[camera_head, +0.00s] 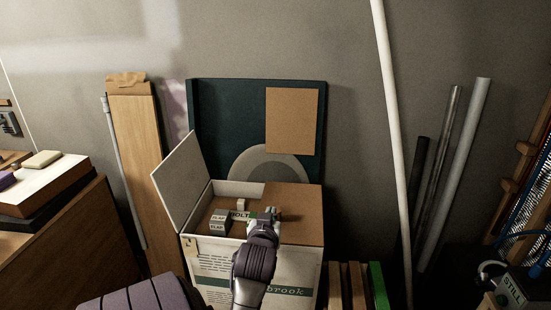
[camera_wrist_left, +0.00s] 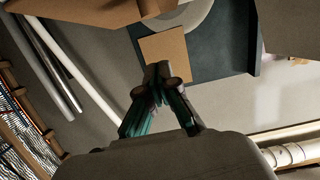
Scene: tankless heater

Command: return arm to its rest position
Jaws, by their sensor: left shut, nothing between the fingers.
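My left gripper (camera_head: 272,216) is in front of and over the open top of a white carton in the head view. Its fingers are closed together with nothing between them. In the left wrist view the closed fingers (camera_wrist_left: 158,78) point toward a brown panel (camera_wrist_left: 165,50) on a dark board. The carton (camera_head: 215,265) has lettering ending in "brook" on its front and a raised flap (camera_head: 180,172) on the left. My right gripper is not in view.
A dark board (camera_head: 225,110) with a brown panel (camera_head: 292,120) leans on the wall behind the carton. A white pole (camera_head: 391,120) and several pipes (camera_head: 468,150) lean at right. A stacked bench (camera_head: 50,200) stands far left.

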